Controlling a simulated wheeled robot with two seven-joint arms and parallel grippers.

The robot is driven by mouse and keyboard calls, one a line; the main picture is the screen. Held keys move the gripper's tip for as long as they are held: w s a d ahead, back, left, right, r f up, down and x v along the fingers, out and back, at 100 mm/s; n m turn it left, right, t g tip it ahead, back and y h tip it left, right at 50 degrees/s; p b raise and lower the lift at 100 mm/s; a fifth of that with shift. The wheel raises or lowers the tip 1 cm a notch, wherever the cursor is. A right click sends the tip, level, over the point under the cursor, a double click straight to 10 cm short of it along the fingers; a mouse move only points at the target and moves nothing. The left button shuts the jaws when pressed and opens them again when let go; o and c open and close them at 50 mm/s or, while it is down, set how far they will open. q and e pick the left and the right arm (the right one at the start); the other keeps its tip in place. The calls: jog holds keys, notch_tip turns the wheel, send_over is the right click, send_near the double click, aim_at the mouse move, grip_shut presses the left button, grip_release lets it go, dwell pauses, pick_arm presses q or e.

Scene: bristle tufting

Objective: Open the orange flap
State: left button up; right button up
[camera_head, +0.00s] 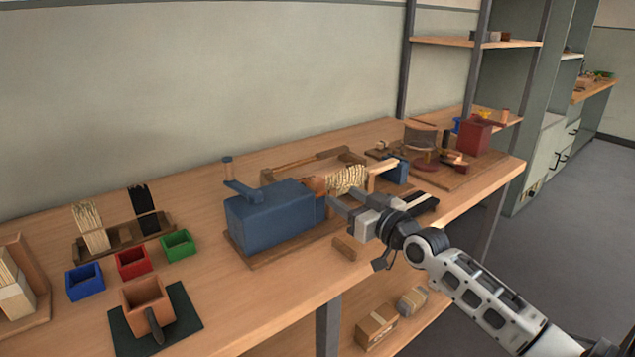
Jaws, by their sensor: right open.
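A blue block-shaped machine (270,215) stands on a wooden base in the middle of the bench. An orange-brown part (315,186) shows at its right end, beside a pale bristle roll (347,179). I cannot tell for sure whether this part is the orange flap, or whether it is open. My right gripper (338,202) comes in from the right, in front of the bristle roll. Its fingers point left toward the machine's right end, are open and seem to hold nothing. Contact with the machine cannot be made out. My left gripper is out of view.
An orange-brown box (142,291) sits on a dark mat at the front left. Blue (85,282), red (132,262) and green (177,244) bins stand behind it. A small wooden block (344,248) lies near the bench's front edge. A red box (474,137) stands far right.

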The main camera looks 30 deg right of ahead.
aim_at(321, 183)
jog(key=w, duration=0.3)
jog(key=w+b, duration=0.1)
jog(key=w, duration=0.6)
jog(key=shift+w+a, duration=0.1)
jog(key=shift+a, duration=0.3)
grip_shut()
